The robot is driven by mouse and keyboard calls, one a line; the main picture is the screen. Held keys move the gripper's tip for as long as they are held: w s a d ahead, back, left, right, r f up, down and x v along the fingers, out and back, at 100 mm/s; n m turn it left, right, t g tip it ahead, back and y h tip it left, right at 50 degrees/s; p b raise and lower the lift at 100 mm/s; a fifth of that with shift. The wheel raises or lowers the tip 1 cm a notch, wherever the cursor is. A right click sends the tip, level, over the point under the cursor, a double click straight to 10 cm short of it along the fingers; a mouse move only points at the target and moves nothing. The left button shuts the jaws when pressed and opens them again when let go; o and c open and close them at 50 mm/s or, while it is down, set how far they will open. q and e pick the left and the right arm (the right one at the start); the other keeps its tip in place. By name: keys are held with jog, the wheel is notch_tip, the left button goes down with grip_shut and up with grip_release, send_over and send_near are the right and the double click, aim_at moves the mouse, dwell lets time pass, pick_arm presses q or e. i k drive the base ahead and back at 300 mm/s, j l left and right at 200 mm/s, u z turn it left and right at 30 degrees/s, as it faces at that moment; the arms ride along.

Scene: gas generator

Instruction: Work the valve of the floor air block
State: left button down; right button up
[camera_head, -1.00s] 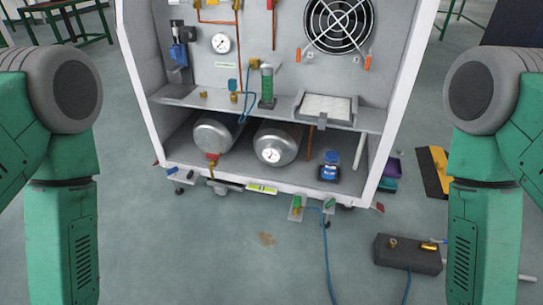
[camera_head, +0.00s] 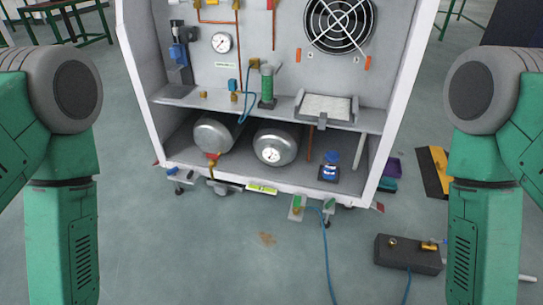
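The floor air block (camera_head: 408,256) is a dark grey box on the floor at the lower right. It has a brass fitting (camera_head: 392,243) on its top left and a yellow-brass valve part (camera_head: 429,246) at its top right. A blue hose (camera_head: 407,285) runs from its front edge out of the bottom of the view. My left arm shows at the left edge and my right arm at the right edge, close to the block's right side. Both arms hang down, and both grippers are below the view.
A yellow-black piece (camera_head: 433,172) lies to the right. The floor in front is mostly clear.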

aim_at(432, 241)
jog(key=l+z, duration=0.15)
jog(key=z, duration=0.25)
jog(key=i+l+z, duration=0.1)
jog(key=z, duration=0.25)
jog(key=i+l+z, duration=0.1)
jog(key=z, duration=0.3)
jog(key=i+z, duration=0.2)
jog(key=z, duration=0.15)
